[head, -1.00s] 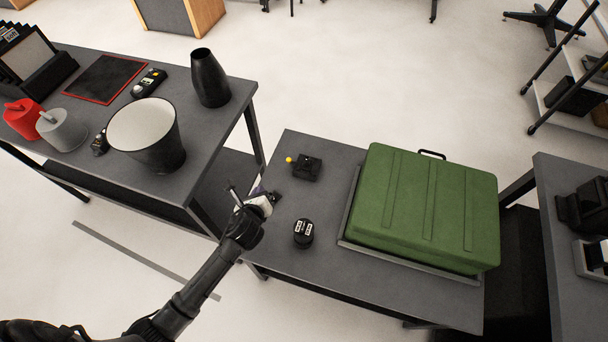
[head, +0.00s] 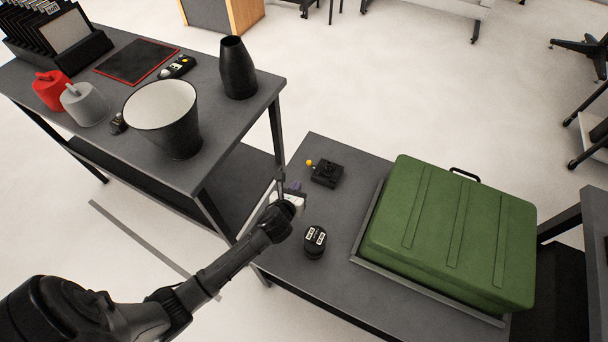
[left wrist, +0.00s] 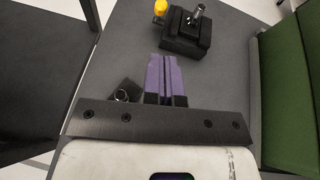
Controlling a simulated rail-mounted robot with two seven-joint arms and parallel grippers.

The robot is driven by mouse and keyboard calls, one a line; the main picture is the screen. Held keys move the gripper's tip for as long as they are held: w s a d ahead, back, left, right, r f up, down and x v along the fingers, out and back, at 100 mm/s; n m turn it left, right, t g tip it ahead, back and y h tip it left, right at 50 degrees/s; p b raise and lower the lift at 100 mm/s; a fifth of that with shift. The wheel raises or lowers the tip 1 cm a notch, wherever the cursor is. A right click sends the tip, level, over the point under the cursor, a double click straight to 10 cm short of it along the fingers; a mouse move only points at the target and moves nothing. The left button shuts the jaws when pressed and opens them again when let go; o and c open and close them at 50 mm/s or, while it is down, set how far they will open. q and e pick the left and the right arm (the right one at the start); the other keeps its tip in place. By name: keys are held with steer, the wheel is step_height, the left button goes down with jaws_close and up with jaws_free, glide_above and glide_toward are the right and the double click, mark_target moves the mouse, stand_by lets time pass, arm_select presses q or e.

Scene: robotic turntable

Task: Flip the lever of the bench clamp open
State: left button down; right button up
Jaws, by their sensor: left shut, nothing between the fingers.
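The bench clamp appears to be the small black block (head: 327,173) with a yellow ball on its left side, on the small grey table. In the left wrist view the black block (left wrist: 186,36) stands ahead of the fingers, with the yellow ball (left wrist: 160,7) at its upper left and a short metal-looking rod on top. My left gripper (head: 296,187) is at the table's left edge, to the lower left of the clamp and apart from it. Its purple fingers (left wrist: 166,72) are together and empty. My right gripper is not in view.
A black round object with white labels (head: 315,241) stands in front of the clamp. A large green case (head: 450,230) fills the table's right side. A taller table (head: 215,170) at left holds a bucket (head: 165,130) and a black vase (head: 238,70).

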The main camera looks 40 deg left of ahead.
arm_select(q)
steer(key=b+x, duration=0.3)
steer(key=x, duration=0.5)
steer(key=shift+f, duration=0.1)
steer(key=shift+b+x, duration=0.5)
steer(key=shift+x, duration=0.35)
steer(key=shift+w, duration=0.1)
